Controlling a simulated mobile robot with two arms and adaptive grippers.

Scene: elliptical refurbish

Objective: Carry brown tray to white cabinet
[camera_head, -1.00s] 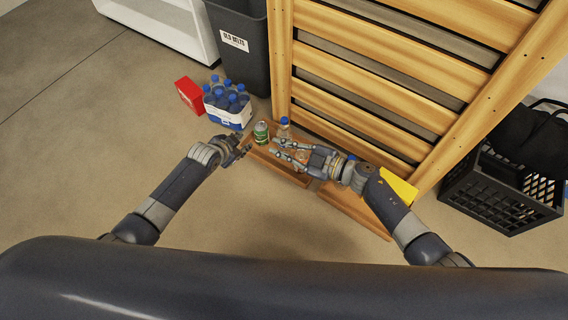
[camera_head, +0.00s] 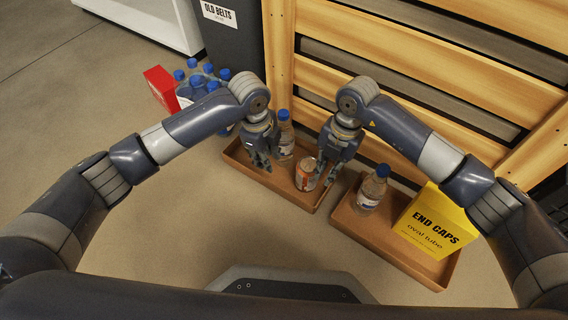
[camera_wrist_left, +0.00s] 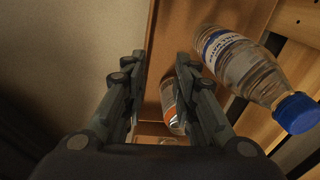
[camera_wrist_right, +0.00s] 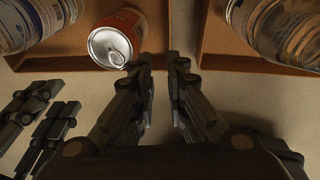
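Two brown trays lie on the floor: a left tray (camera_head: 266,183) holding an upright water bottle (camera_head: 286,140) and an orange-and-silver can (camera_head: 305,176), and a right tray (camera_head: 385,256) holding a bottle (camera_head: 373,189) and a yellow END CAPS box (camera_head: 432,222). My left gripper (camera_head: 262,162) is open above the left tray; in the left wrist view its fingers (camera_wrist_left: 163,72) stand either side of a tray wall. My right gripper (camera_head: 332,178) is open and empty at the left tray's right end, near the gap between trays. The white cabinet (camera_head: 160,22) shows partly at the top left.
A dark OLD BELTS bin (camera_head: 232,50) stands behind the left tray. A pack of blue-capped bottles (camera_head: 195,85) and a red box (camera_head: 160,88) sit left of it. A wooden slatted frame (camera_head: 400,50) stands close behind both trays. The floor at left is clear.

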